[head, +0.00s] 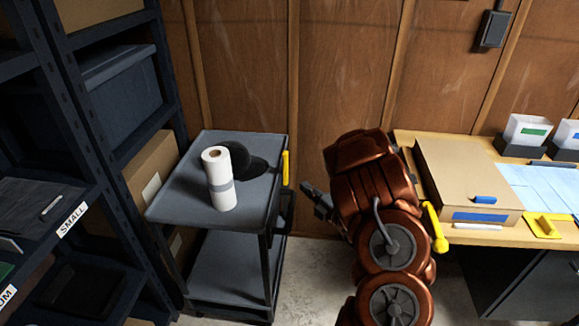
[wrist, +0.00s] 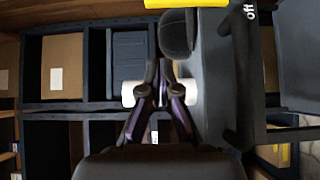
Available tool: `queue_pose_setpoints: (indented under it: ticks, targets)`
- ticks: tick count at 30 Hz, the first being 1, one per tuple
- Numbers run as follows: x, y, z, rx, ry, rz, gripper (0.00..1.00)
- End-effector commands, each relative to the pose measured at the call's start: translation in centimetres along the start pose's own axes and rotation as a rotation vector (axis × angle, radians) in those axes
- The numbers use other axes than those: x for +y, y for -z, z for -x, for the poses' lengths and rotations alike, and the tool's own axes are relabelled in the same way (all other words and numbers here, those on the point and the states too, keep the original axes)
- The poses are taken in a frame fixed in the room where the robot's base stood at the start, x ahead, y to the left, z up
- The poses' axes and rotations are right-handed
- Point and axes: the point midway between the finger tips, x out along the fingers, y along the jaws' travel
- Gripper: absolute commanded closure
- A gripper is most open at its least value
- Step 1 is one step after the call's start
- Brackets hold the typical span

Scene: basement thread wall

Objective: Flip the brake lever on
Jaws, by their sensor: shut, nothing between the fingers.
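The brake lever appears to be the yellow bar (head: 285,168) at the right end of the grey cart (head: 166,210). In the wrist view a yellow bar (wrist: 190,3) crosses the top edge, cut off by the frame. A white "off" label (wrist: 250,11) is on the dark part just right of it. My gripper (head: 312,192) is right of the cart, apart from the yellow bar in the head view. In the wrist view my gripper (wrist: 158,68) has its fingers together and empty, pointing toward the cart. Whether it touches anything there is unclear.
A dark shelf (head: 85,135) stands at left. A desk (head: 470,236) with a cardboard box (head: 462,180) is at right. A yellow-ended handle (head: 435,228) shows beside my arm.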

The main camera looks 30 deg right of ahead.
Motion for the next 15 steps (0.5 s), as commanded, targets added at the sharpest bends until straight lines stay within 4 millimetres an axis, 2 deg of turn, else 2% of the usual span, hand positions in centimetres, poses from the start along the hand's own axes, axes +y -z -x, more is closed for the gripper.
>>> queue_pose_setpoints:
  ticks: [15]
  targets:
    - [-0.7,0.0,-1.4,0.006,0.004,0.004,1.0]
